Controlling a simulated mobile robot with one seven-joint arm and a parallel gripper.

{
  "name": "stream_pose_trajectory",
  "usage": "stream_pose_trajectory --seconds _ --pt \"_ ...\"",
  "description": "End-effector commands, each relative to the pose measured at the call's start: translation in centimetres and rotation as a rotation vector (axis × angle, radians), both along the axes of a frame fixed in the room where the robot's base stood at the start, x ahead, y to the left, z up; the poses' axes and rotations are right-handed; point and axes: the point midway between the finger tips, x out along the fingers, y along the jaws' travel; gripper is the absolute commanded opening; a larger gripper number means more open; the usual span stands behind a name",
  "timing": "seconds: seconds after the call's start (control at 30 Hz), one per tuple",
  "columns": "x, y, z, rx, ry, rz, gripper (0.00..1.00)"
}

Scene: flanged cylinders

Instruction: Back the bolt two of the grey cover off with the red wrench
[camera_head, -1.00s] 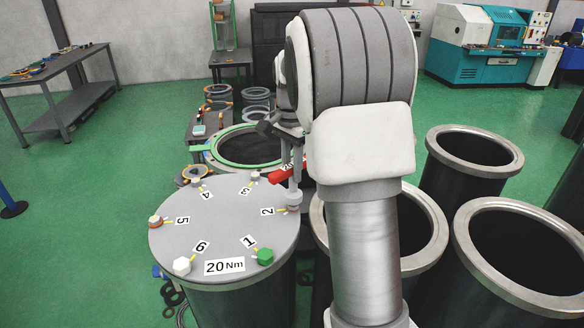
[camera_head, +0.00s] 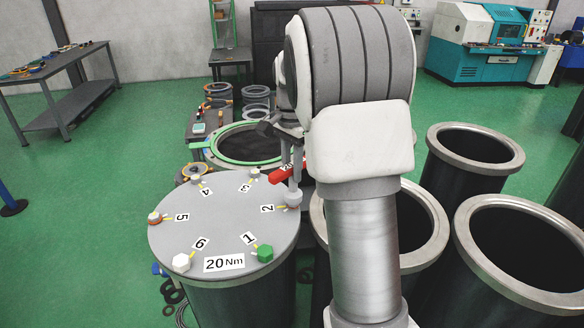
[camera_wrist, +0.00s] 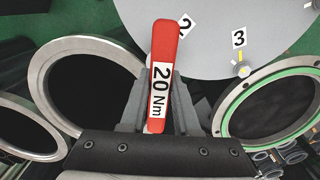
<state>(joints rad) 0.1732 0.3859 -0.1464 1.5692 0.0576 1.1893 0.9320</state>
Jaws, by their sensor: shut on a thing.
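The grey cover (camera_head: 222,228) lies on a dark cylinder, with numbered bolts around its rim and a "20 Nm" label. My gripper (camera_head: 291,170) is above the rim at the label "2" and is shut on the red wrench (camera_head: 280,176). In the wrist view the red handle (camera_wrist: 163,75), marked "20 Nm", lies between the fingers (camera_wrist: 158,112) and reaches over the cover (camera_wrist: 215,40).
Bolt one (camera_head: 265,253) is green and bolt six (camera_head: 181,262) is white. Open flanged cylinders (camera_head: 525,240) stand close on the right. A green-ringed cylinder (camera_head: 250,162) is behind the cover. A tool table (camera_head: 60,62) is far left.

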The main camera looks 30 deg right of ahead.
Motion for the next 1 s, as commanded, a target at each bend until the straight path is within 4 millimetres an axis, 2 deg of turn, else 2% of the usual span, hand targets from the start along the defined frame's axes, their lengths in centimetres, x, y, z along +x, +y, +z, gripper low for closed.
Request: stream_pose_trajectory --seconds 1.0 --pt "0.0 0.0 -1.6 0.0 0.0 0.0 0.0"
